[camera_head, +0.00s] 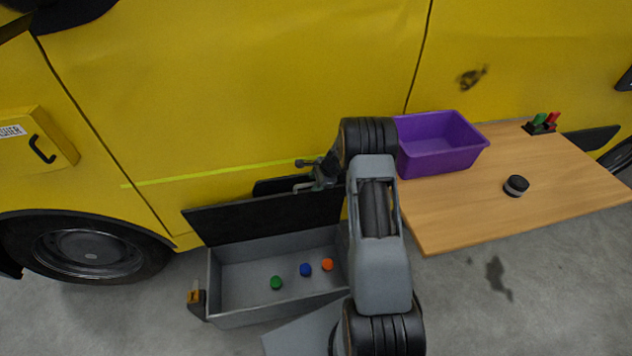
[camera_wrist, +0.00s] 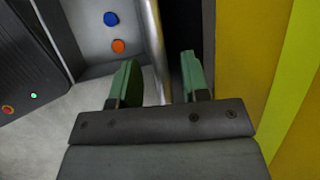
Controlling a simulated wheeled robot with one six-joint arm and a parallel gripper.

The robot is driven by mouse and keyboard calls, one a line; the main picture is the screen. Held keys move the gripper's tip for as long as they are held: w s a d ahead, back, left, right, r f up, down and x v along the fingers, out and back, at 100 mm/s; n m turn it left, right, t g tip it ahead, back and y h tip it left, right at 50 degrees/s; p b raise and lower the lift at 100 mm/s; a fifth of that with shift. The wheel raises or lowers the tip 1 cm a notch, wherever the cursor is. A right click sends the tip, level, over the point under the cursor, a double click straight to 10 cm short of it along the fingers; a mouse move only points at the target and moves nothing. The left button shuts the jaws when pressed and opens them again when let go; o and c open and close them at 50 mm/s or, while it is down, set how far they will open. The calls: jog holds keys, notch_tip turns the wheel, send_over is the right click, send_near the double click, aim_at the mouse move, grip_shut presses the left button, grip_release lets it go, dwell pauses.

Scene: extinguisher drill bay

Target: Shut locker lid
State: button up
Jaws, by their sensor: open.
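The locker is a grey open box (camera_head: 235,265) on the floor beside the yellow vehicle. Its dark lid (camera_head: 265,217) stands raised at the back of the box, on the vehicle side. My gripper (camera_head: 313,176) is above the lid's top edge, partly hidden by my arm. In the wrist view my gripper (camera_wrist: 160,82) has its green fingers apart. A pale metal bar (camera_wrist: 153,40) runs between the fingers; I cannot tell whether they touch it. My arm hides the right end of the locker and lid.
Green (camera_head: 276,283), blue (camera_head: 305,270) and orange (camera_head: 327,265) pieces lie inside the locker. A wooden table (camera_head: 450,225) at the right bears a purple bin (camera_head: 440,160) and a dark round object (camera_head: 516,186). The yellow vehicle (camera_head: 250,80) is close behind the lid.

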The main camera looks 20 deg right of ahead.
grip_shut()
dwell(0.5)
